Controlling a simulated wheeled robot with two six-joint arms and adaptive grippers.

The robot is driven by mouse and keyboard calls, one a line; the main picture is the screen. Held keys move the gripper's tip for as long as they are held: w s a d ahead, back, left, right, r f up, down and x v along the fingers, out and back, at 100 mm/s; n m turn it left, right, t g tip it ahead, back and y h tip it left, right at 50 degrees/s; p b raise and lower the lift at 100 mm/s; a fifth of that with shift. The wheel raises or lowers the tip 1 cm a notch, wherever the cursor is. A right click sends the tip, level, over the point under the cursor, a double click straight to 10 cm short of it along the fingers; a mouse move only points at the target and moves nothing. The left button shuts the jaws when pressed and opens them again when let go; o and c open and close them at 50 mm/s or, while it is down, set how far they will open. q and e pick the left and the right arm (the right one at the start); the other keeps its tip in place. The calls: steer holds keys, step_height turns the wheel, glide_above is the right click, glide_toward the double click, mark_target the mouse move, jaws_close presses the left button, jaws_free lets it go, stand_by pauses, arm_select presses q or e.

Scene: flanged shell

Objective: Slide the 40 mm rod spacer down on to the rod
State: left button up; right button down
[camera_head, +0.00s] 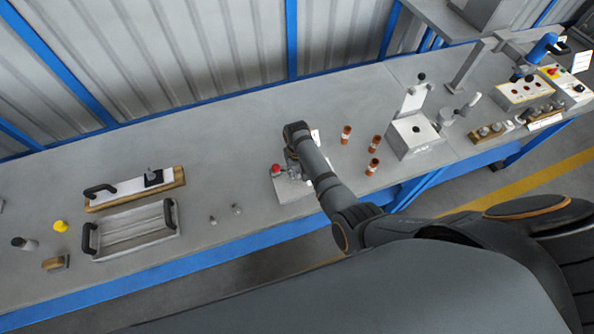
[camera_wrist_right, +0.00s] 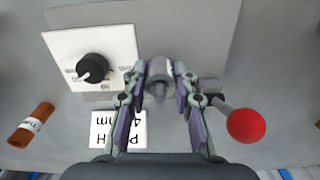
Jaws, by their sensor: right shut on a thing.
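My right gripper (camera_head: 291,165) is over a small grey station (camera_head: 291,192) near the middle of the bench. In the right wrist view, its two fingers (camera_wrist_right: 160,95) are closed on a short grey cylindrical piece, which I take as the 40 mm rod spacer (camera_wrist_right: 158,86). The rod is hidden or not distinguishable from the piece, so I cannot tell whether the spacer is around it. In the head view the arm and hand cover the spacer. My left gripper is not in view.
A red ball knob (camera_wrist_right: 245,125) stands close to the right finger. A white plate with a black dial (camera_wrist_right: 92,67) and a printed label (camera_wrist_right: 118,130) lie to the left. Brown labelled tubes (camera_head: 375,143) stand right of my arm. A grey tray (camera_head: 135,230) lies left.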

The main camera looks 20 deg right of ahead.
steer(key=shift+f+b, duration=0.6)
steer(key=shift+f, duration=0.3)
steer(key=c, duration=1)
jaws_free()
step_height(320, 180, up, 12)
steer(key=shift+r, duration=0.1)
